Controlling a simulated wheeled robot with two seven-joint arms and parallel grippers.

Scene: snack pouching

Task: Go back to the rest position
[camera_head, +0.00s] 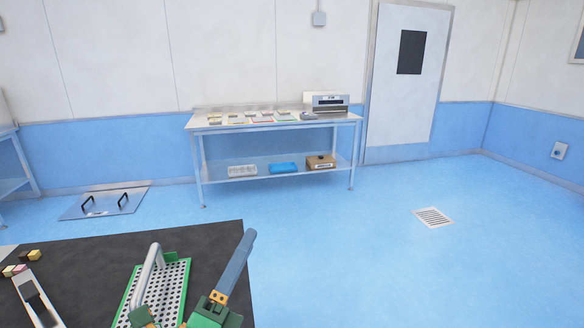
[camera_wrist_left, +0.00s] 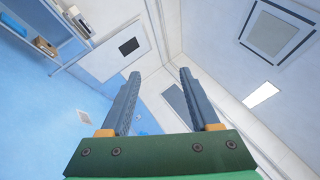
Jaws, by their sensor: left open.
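My left gripper (camera_head: 234,268) stands above the front part of the dark table in the head view. One blue-grey finger with a green and orange base shows clearly there. In the left wrist view my left gripper (camera_wrist_left: 159,78) has both fingers spread apart with nothing between them. Its fingers point out over the room, away from any near surface. My right gripper cannot be made out in either view.
A steel bench (camera_head: 200,124) with packets and a boxy machine (camera_head: 327,102) stands at the wall.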

